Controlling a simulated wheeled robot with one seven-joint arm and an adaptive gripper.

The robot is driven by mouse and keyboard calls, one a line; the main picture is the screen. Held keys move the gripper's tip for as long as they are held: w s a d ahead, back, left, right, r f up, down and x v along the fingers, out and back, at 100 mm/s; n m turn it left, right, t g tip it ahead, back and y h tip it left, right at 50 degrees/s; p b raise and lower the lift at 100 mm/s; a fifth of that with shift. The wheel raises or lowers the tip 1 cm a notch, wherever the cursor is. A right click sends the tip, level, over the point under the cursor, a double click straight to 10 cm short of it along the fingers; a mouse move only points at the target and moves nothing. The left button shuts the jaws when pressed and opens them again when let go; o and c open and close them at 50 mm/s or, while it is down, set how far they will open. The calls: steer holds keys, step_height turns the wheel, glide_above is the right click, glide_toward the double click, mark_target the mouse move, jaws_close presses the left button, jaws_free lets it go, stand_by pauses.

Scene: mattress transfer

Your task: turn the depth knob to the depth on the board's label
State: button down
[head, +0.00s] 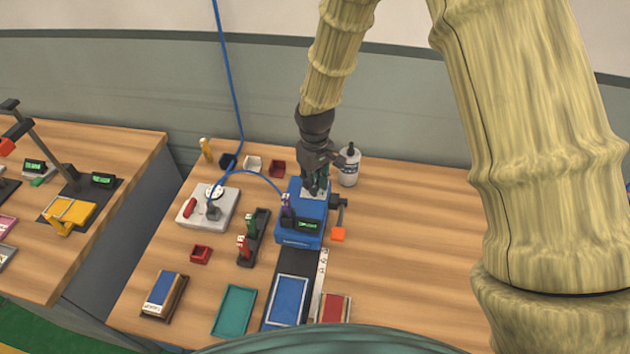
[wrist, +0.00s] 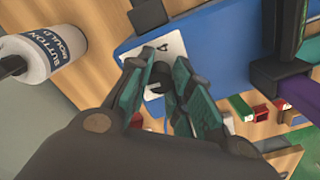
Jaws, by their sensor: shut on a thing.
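My gripper (head: 317,187) reaches down onto the back top of the blue machine (head: 290,238). In the wrist view my gripper (wrist: 157,70) is shut on a small dark knob (wrist: 157,85), which stands on a white dial plate (wrist: 166,49). A dark mark like a 4 shows on the plate beside the fingertips; the rest of the dial is hidden by the fingers. The knob's pointer cannot be made out. A small display (head: 307,225) on the machine has green text too small to read. No depth label on a board is readable.
A white bottle (head: 350,169) stands close behind right; its label reads "BUTTON MOULD" in the wrist view (wrist: 50,50). A blue-topped tray (head: 287,299) lies in front. The table's right side is clear.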

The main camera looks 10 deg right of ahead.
steer(key=shift+n, duration=0.7)
steer(key=c, duration=1.3)
jaws_free()
steer(key=shift+o, duration=0.2)
steer(key=shift+r, duration=0.1)
step_height(320, 180, up, 12)
